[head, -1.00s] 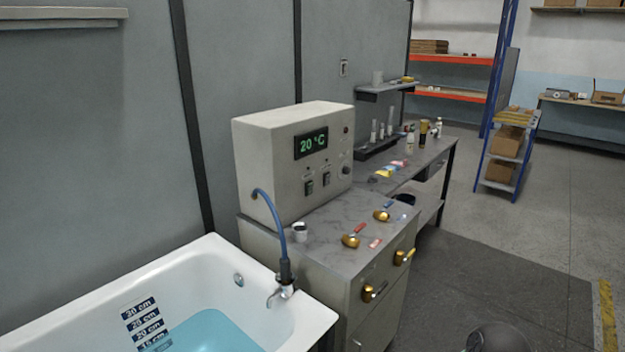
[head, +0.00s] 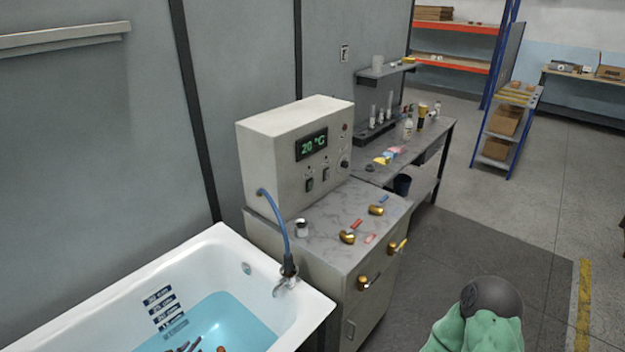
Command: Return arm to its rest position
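Neither of my grippers is in the head view. A dark rounded joint with pale green parts, which looks like my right arm, shows at the bottom right over the floor. The white bathtub (head: 312,304) is at the lower left, cut off by the frame edge. It holds blue water (head: 240,318). A few brown and dark pieces, perhaps shells (head: 190,346), show in the water at the bottom edge, too cut off to tell clearly.
A grey control box (head: 290,160) reading 20 °C stands on a marble-topped cabinet (head: 325,245) with small brass and coloured items. A blue hose with a tap (head: 287,270) hangs at the tub's rim. A workbench (head: 425,135) is behind.

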